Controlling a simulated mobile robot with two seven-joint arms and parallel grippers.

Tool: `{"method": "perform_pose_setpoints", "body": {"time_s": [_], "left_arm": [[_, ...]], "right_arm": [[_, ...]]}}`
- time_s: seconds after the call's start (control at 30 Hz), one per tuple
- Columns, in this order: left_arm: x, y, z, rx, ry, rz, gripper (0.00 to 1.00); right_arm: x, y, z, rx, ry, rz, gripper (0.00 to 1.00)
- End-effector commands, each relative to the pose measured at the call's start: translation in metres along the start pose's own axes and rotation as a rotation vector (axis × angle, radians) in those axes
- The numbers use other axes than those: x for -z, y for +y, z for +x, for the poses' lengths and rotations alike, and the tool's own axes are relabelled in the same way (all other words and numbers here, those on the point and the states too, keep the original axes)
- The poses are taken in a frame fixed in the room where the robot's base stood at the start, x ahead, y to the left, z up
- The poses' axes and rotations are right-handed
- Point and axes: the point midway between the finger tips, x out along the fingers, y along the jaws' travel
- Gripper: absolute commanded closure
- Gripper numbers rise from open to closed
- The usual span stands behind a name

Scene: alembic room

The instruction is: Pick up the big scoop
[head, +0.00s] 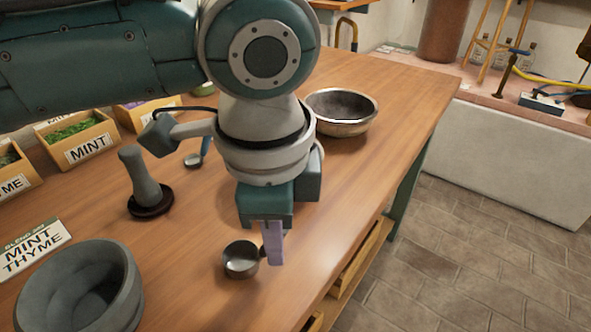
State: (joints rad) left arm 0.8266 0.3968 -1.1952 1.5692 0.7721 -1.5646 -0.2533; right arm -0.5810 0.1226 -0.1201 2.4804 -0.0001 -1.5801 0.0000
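The big scoop (240,261) is a dark metal cup on the wooden table, near its front edge. My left gripper (272,242) points down just right of the cup. A pale purple upright piece shows below the gripper's body, beside the short dark stub on the cup's right side. I cannot tell whether this piece is a finger or the scoop's handle, or whether the gripper grips it. A smaller scoop (193,160) with a blue handle lies farther back, partly behind my arm. My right gripper is not in view.
A stone mortar (122,290) stands at the front left, with a pestle (143,180) on a dark round base behind it. A metal bowl (341,112) stands behind my gripper. A mint box (85,140) and a recipe sign (35,248) are at left. The table's right part is clear.

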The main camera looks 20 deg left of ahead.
Motion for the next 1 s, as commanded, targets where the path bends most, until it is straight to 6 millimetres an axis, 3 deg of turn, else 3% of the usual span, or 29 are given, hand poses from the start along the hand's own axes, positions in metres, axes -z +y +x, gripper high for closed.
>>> {"method": "perform_pose_setpoints", "body": {"time_s": [0.2, 1.0], "left_arm": [[-0.0001, -0.0001, -0.0001, 0.000, 0.000, 0.000, 1.00], [-0.0001, -0.0001, -0.0001, 0.000, 0.000, 0.000, 1.00]], "right_arm": [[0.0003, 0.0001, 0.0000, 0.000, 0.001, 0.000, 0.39], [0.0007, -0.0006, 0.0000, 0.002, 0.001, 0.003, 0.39]]}}
